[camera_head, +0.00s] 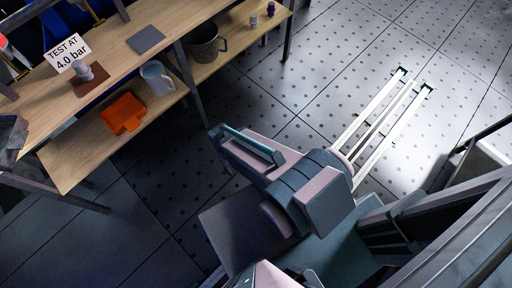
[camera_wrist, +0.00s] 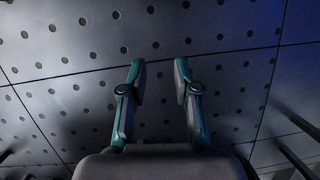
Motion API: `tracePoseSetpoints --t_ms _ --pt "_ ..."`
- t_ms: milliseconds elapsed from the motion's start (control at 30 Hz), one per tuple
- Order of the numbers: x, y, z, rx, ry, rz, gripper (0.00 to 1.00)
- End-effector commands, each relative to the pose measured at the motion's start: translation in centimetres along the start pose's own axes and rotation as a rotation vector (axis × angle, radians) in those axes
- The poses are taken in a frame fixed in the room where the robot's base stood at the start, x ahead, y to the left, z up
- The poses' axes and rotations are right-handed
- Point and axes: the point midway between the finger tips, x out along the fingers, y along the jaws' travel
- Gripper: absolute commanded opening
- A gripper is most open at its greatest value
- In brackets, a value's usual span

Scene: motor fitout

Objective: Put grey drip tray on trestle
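My gripper (camera_wrist: 160,68) is open and empty in the wrist view, its two teal-tipped fingers apart above bare floor. In the head view my arm fills the middle, and I cannot clearly make out the fingers there. A thin flat grey square (camera_head: 146,39) lies on the upper top of the wooden bench; I cannot tell whether it is the grey drip tray. A dark grey object (camera_head: 11,139), cut off by the left edge, is also on the bench top. I cannot identify a trestle with certainty.
The two-level bench (camera_head: 117,45) holds a sign (camera_head: 68,55) and a brown plate with a white part (camera_head: 86,73). Its lower shelf holds an orange tray (camera_head: 123,113), a pale jug (camera_head: 156,77) and a dark mug (camera_head: 206,45). Pale rails (camera_head: 390,115) run at floor right.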

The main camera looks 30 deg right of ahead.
Motion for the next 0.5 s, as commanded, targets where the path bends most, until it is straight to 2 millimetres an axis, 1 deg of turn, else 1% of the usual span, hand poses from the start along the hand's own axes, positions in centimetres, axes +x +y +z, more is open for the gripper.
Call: tracePoseSetpoints --t_ms 33,100,200,300,333,400,500 --pt "1.3 1.1 2.6 0.041 -0.063 -0.006 0.31" --pt "2.7 2.1 5.6 0.087 -0.139 -0.011 0.31" --pt "4.0 2.9 8.9 0.136 -0.221 -0.020 0.31" --pt "4.7 3.2 10.9 0.166 -0.274 -0.026 0.31" --pt "4.9 3.3 11.3 0.171 -0.283 -0.027 0.31" --pt "5.0 3.4 11.8 0.179 -0.297 -0.029 0.31" --pt "5.1 3.4 12.0 0.182 -0.302 -0.029 0.31"
